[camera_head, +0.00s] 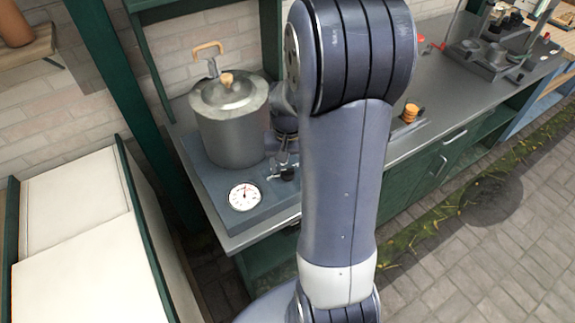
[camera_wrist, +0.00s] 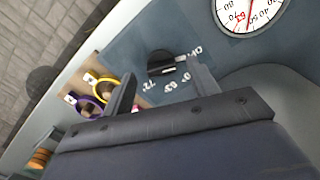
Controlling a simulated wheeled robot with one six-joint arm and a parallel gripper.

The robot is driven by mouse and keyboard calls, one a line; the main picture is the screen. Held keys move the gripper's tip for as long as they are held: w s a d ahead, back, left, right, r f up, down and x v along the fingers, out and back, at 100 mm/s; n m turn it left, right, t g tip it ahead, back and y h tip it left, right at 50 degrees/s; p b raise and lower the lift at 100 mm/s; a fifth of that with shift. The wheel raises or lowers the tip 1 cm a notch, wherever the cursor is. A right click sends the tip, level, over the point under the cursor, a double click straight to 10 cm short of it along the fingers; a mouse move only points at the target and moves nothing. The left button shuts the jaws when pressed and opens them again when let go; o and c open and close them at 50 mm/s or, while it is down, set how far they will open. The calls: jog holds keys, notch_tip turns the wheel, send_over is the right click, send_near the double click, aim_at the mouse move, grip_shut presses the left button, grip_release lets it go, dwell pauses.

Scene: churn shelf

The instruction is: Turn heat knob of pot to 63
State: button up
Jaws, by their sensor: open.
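The metal pot (camera_head: 232,135) with a lid stands on a blue-grey heater base (camera_head: 215,180). The black heat knob (camera_head: 287,174) is at the right of the base front; in the wrist view the knob (camera_wrist: 161,63) carries a light mark at its right side, facing the small lettering at upper right. Labels reading about 72 and 63 (camera_wrist: 170,86) sit below it. My gripper (camera_wrist: 163,88) is open, its two fingers apart below the knob in the picture, with nothing between them. In the head view my gripper (camera_head: 284,160) is beside the pot, partly hidden by my arm.
A round white dial with a red needle (camera_head: 244,197) is left of the knob. Yellow and purple rings (camera_wrist: 104,88) lie beside the base. The counter (camera_head: 405,150) runs right to other equipment; a white-topped cabinet (camera_head: 80,245) stands left.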

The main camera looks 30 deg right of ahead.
jog(key=shift+f, duration=0.95)
jog(key=c, duration=1)
